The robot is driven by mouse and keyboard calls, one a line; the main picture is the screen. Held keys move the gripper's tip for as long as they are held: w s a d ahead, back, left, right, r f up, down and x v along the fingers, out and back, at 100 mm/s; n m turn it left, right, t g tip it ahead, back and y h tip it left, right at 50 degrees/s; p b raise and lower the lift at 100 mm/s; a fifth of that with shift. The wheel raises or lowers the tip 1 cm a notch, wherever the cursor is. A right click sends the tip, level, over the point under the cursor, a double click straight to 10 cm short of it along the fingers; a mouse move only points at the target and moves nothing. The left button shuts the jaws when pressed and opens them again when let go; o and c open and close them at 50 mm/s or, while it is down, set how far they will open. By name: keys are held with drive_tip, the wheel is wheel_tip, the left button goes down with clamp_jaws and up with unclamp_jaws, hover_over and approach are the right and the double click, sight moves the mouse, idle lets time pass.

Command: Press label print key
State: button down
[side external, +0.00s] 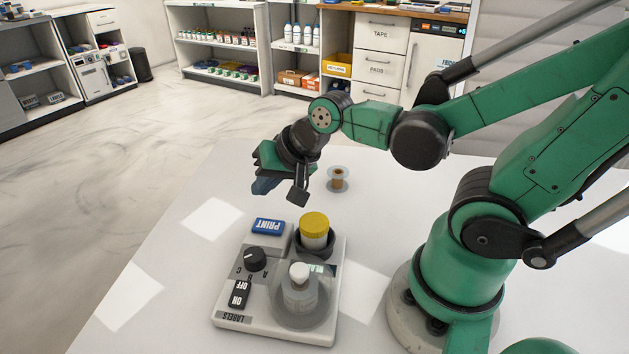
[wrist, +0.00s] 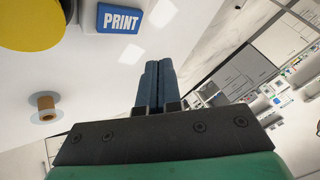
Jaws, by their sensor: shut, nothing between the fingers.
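The label machine (side external: 281,325) sits on the white table, with the word LABELS on its front edge. Its blue PRINT key (side external: 268,226) is at the far left corner of the machine. The key also shows at the top of the wrist view (wrist: 119,20). My gripper (side external: 265,186) is shut and empty, its dark blue fingers side by side. It hangs above the table, beyond the PRINT key and apart from it. In the wrist view the shut fingers (wrist: 158,72) point up the picture, below and right of the key.
A yellow-lidded jar (side external: 314,223) stands in a dark holder right beside the key. A small spool (side external: 339,180) stands behind. The table left of the machine is clear.

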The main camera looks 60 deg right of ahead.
sight(268, 224)
drive_tip(key=shift+s+r+n, duration=0.25)
drive_tip(key=shift+r+n, duration=0.25)
drive_tip(key=shift+n, duration=0.5)
drive_tip(key=n, duration=0.2)
drive_tip(key=s+r+n, duration=0.1)
drive_tip(key=n, duration=0.1)
drive_tip(key=s+r+n, duration=0.1)
drive_tip(key=shift+d+r+n+h, duration=0.25)
drive_tip(key=shift+d+n+h, duration=0.05)
drive_tip(key=shift+n+h, duration=0.1)
drive_tip(key=shift+w+r, duration=0.1)
drive_tip(key=w+r+m+g, duration=0.1)
drive_tip(key=m+g, duration=0.1)
drive_tip(key=m, duration=0.4)
drive_tip(key=w+r+m+g, duration=0.1)
drive_tip(key=m+g, duration=0.2)
drive_tip(key=m, duration=0.3)
drive_tip(key=r+m+g, duration=0.2)
drive_tip(key=m, duration=0.4)
drive_tip(key=shift+w+a, duration=0.2)
drive_tip(key=shift+w, duration=0.2)
wheel_tip(268, 224, down, 14)
drive_tip(key=shift+f, duration=0.1)
